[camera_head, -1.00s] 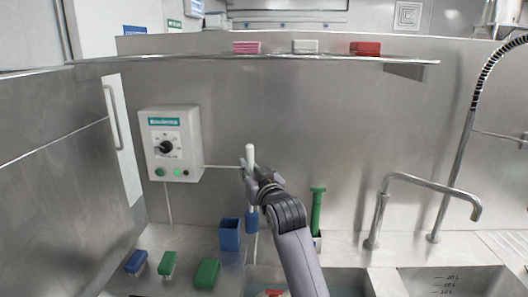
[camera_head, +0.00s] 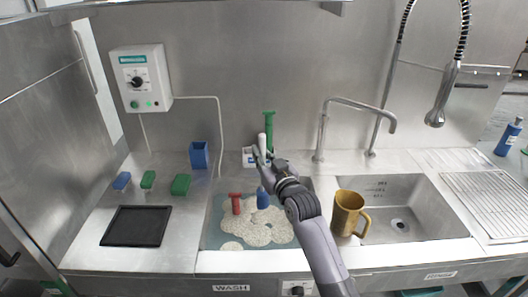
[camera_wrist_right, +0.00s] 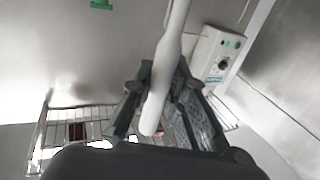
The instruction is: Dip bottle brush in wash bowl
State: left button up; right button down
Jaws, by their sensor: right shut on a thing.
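The bottle brush has a white handle (camera_head: 262,141) and a blue brush head (camera_head: 263,199). My right gripper (camera_head: 264,163) is shut on the handle and holds the brush nearly upright, head down. In the right wrist view the white handle (camera_wrist_right: 166,70) runs between the fingers. The wash bowl (camera_head: 214,236) is the left basin, labelled WASH, with teal water and pale foam. The blue head appears over the foam; whether it touches the water I cannot tell. My left gripper is out of view.
A red object (camera_head: 236,204) stands in the foam. A green-handled brush (camera_head: 269,128) stands in a holder behind the bowl. A brown mug (camera_head: 347,212) is at the right basin (camera_head: 430,220). A blue cup (camera_head: 199,155), small blocks and a black tray (camera_head: 136,226) are left.

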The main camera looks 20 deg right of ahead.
jog(key=b, duration=0.5)
send_over(264, 192)
jog(key=f, duration=0.5)
jog(key=shift+w+f, duration=0.35)
notch_tip(264, 192, down, 8)
jog(key=b, duration=0.4)
jog(key=shift+b, duration=0.35)
jog(key=shift+f+b, duration=0.75)
jog(key=shift+f, duration=0.45)
notch_tip(264, 192, up, 17)
jog(key=p, duration=1.6)
jog(key=shift+a+f, duration=0.1)
